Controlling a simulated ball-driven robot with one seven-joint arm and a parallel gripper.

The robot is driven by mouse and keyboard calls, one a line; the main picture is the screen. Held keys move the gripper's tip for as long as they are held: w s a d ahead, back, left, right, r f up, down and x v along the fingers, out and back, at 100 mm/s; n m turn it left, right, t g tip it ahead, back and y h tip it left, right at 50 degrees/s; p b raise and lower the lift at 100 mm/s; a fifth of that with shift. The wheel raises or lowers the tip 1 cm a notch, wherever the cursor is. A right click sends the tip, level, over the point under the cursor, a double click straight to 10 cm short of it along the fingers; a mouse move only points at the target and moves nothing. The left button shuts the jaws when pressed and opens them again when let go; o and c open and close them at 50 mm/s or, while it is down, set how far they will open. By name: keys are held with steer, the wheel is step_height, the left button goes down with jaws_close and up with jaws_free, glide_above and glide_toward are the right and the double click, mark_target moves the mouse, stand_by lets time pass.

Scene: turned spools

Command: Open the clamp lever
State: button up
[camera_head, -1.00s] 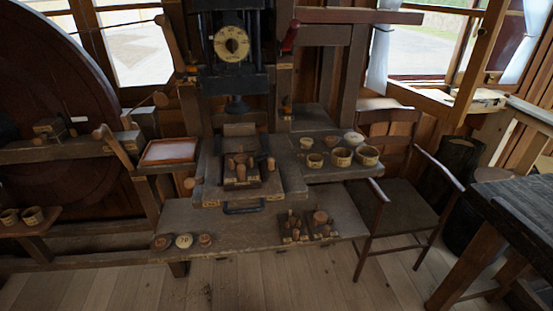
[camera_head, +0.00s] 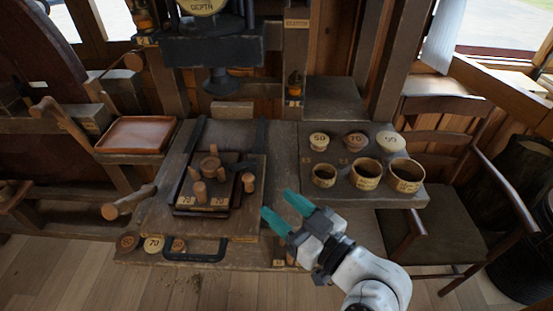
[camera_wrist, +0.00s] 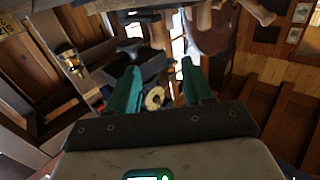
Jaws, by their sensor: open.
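No part is readably marked as the clamp lever. A wooden-handled lever (camera_head: 128,203) sticks out at the left side of the press bed, and another wooden handle (camera_head: 50,106) stands further left; I cannot tell which one is the clamp lever. A dark square fixture (camera_head: 212,188) with wooden pegs sits on the press bed (camera_head: 250,135). My gripper (camera_head: 280,207) is open and empty, with teal fingers, to the right of the fixture and well apart from both levers. Its fingers also show in the wrist view (camera_wrist: 160,85), with nothing between them.
The press head (camera_head: 215,50) hangs over the bed. Several cups, such as the one marked 70 (camera_head: 365,174), stand on a right shelf (camera_head: 320,205). A reddish tray (camera_head: 137,134) is at left. A black loop handle (camera_head: 195,257) is at the front. A chair (camera_head: 455,210) stands at right.

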mark_target(252, 180)
steer(key=p+x, duration=0.3)
steer(key=x, duration=0.8)
steer(key=shift+d+r, duration=0.15)
steer(key=shift+c, duration=0.2)
jaws_close()
